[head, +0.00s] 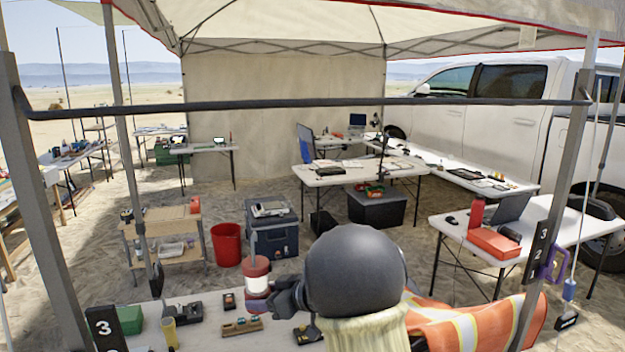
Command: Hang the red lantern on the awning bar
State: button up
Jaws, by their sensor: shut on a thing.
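The red lantern (257,268) is upright, with a red top, a pale middle and a red lower part. A thin pale piece that looks like its handle rises above it. My gripper (276,293) is dark and shut on the lantern's right side, above the front table. The awning bar (330,102) is a dark horizontal rod across the upper picture, held between two grey posts. The lantern appears well below the bar, left of its middle, and apart from it. The gripper's fingertips are small and partly hidden.
A dark ball and orange striped cover hide part of the front table (190,338), which holds small tools. A red bucket (226,245), blue cooler (275,235) and wooden shelf (165,225) stand behind. A white table (470,240) is right. Space around the bar looks clear.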

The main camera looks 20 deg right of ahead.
jog(key=s+d+r+n+g+y+p, duration=0.1)
jog(key=s+r, duration=0.4)
jog(key=r, duration=0.5)
jog(key=s+d+r+n+g+p, duration=0.1)
jog(key=s+d+r+p, duration=0.2)
jog(key=r, duration=0.8)
jog(key=s+d+r+n+g+y+p, duration=0.1)
jog(key=s+r+p, duration=0.4)
jog(key=r, duration=0.6)
jog(key=shift+s+d+r+n+g+y+p, duration=0.2)
jog(key=shift+s+d+n+g+y+p, duration=0.3)
jog(key=shift+s, duration=0.75)
jog(key=shift+d, duration=0.2)
jog(key=shift+w, duration=0.1)
jog(key=w+f, duration=0.3)
jog(key=w, duration=0.5)
jog(key=shift+w+b, duration=0.3)
jog(key=shift+w, duration=0.1)
jog(key=o, duration=1.2)
